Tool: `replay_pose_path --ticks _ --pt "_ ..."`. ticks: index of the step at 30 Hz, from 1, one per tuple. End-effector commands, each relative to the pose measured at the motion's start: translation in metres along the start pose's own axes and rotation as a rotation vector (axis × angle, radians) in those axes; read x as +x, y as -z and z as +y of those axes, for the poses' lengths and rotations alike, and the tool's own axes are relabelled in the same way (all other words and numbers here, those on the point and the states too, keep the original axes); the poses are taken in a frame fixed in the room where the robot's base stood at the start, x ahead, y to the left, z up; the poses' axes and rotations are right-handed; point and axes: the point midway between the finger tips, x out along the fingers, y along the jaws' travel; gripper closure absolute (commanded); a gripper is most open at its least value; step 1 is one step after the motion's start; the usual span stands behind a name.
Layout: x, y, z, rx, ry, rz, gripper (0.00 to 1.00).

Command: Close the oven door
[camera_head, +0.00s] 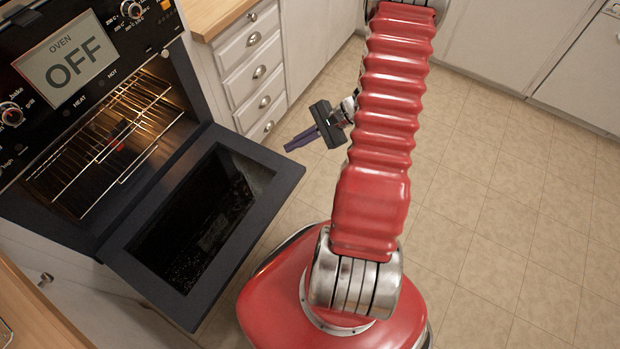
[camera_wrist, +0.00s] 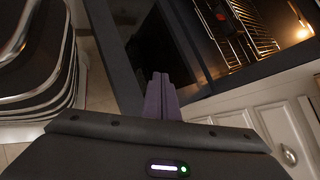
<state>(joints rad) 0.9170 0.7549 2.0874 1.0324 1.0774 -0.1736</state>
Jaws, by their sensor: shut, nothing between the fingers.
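The oven door (camera_head: 203,225) is hinged at its bottom edge and hangs wide open, lowered outward in front of the lit oven (camera_head: 105,135). The door has a dark frame with a glass window. My gripper (camera_head: 290,148) is shut and empty, to the right of the door's far right corner and above the floor. In the wrist view, the purple fingers of my gripper (camera_wrist: 161,80) are together and point toward the dark door (camera_wrist: 120,62). The oven cavity with its wire rack (camera_wrist: 250,32) is beyond them. I cannot tell whether the fingertips touch the door.
White drawers (camera_head: 262,75) stand right of the oven, under a wooden counter (camera_head: 215,14). A second wooden counter edge (camera_head: 35,310) is at lower left. My red base is close to the door's outer edge. The tiled floor (camera_head: 500,220) is clear to the right.

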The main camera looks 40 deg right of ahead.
Motion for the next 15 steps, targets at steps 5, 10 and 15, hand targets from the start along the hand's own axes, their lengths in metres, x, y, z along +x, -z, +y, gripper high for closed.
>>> replay_pose_path --ticks 5,10,15 --pt "0.005 0.043 0.02 0.143 0.106 -0.025 1.0" --pt "0.01 0.081 0.041 0.27 0.209 -0.044 1.0" --pt "0.017 0.117 0.066 0.398 0.315 -0.059 1.0"
